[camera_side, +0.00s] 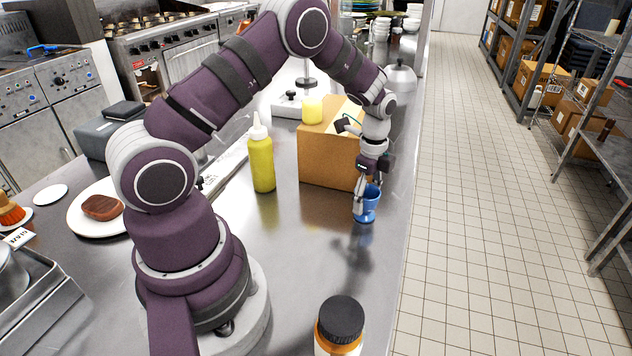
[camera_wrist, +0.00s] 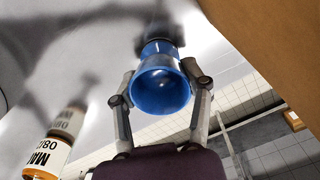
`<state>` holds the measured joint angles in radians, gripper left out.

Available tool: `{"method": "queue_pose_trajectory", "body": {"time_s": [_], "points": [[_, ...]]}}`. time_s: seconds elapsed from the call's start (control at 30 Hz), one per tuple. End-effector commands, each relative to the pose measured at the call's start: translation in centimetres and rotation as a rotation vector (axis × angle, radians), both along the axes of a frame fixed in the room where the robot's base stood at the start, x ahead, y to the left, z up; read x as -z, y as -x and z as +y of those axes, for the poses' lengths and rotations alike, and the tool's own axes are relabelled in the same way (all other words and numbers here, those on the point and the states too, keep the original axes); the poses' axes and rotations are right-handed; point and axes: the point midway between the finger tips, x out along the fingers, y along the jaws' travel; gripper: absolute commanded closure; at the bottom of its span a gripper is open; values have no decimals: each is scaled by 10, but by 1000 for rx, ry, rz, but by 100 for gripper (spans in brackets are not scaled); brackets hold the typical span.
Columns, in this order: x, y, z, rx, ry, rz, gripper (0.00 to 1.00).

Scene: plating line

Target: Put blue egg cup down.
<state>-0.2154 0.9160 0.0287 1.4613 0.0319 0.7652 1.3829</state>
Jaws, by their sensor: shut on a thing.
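The blue egg cup (camera_side: 368,204) is between the fingers of my gripper (camera_side: 367,196), near the right edge of the steel counter (camera_side: 310,255). In the side view it is upright, and its base looks very close to the counter; I cannot tell whether it touches. In the wrist view the blue egg cup (camera_wrist: 161,84) shows its open, empty bowl, with the fingers of my gripper (camera_wrist: 160,92) on both sides of it. My gripper is shut on the cup.
A cardboard box (camera_side: 325,155) stands close behind the cup on the left, with a yellow cup (camera_side: 312,110) on top. A yellow squeeze bottle (camera_side: 262,160) stands further left. A dark-capped jar (camera_side: 340,325) is at the front. The counter's right edge is near; counter in front is clear.

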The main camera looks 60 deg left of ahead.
Motion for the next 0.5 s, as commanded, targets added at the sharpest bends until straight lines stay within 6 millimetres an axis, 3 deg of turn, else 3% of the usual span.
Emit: {"method": "queue_pose_trajectory", "body": {"time_s": [0.17, 0.2, 0.37, 0.5], "points": [[3, 0, 0, 0, 0, 0, 88], [3, 0, 0, 0, 0, -1, 47], [3, 0, 0, 0, 0, -1, 26], [3, 0, 0, 0, 0, -1, 24]]}}
